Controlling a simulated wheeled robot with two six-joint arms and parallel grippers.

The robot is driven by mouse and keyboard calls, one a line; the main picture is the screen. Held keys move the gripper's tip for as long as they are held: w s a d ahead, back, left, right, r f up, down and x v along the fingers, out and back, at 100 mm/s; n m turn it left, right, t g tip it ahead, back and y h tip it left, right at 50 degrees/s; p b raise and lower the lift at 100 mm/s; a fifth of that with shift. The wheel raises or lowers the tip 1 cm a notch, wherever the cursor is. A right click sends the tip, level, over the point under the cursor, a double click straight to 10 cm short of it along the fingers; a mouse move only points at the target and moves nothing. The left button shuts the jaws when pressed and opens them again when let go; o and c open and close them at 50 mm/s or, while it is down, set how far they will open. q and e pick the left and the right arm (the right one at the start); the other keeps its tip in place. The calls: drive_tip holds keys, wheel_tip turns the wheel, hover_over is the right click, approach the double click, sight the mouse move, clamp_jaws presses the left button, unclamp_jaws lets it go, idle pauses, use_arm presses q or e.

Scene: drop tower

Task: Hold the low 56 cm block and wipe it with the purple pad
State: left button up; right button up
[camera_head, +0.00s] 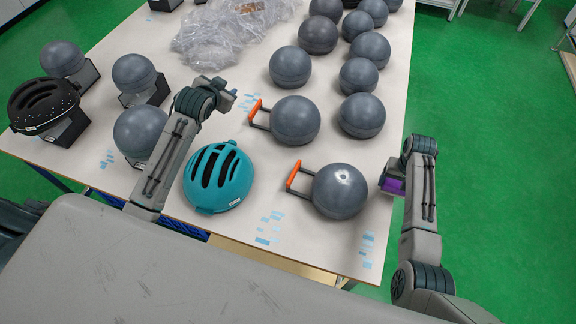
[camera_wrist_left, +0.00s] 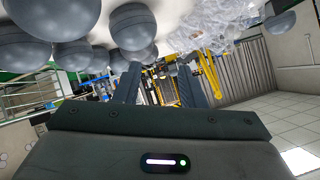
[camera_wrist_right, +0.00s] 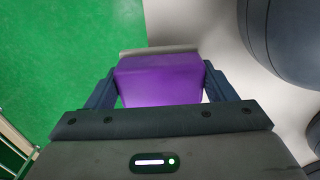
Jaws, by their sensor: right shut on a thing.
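Several grey ball-shaped blocks stand on the table; I cannot read a size on any. The nearest grey block (camera_head: 340,190) has an orange-grip handle (camera_head: 293,175) on its left and a bright spot on top. A second block (camera_head: 295,120) with an orange handle (camera_head: 255,110) is behind it. My right gripper (camera_head: 392,184) is shut on the purple pad (camera_wrist_right: 160,80), just right of the nearest block, apart from it. My left gripper (camera_head: 226,96) is above the table, left of the second block's handle; its fingers are apart and empty in the left wrist view (camera_wrist_left: 160,88).
A teal helmet (camera_head: 218,178) lies at the front of the table (camera_head: 300,240). Blocks on dark stands, one under a black helmet (camera_head: 42,105), are at the left. Clear plastic wrap (camera_head: 220,35) lies at the back. Green floor is free at the right.

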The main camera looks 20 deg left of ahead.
use_arm(q)
drive_tip(key=d+n, duration=0.2)
drive_tip(key=d, duration=0.5)
drive_tip(key=g+h, duration=0.2)
drive_tip(key=g, duration=0.5)
approach(293, 173)
drive_tip(key=shift+w+r, duration=0.15)
drive_tip(key=shift+w, duration=0.05)
drive_tip(key=shift+d+f, duration=0.1)
drive_tip(key=shift+f, duration=0.2)
drive_tip(key=x, duration=1.1)
drive_tip(key=shift+f, duration=0.35)
clamp_jaws()
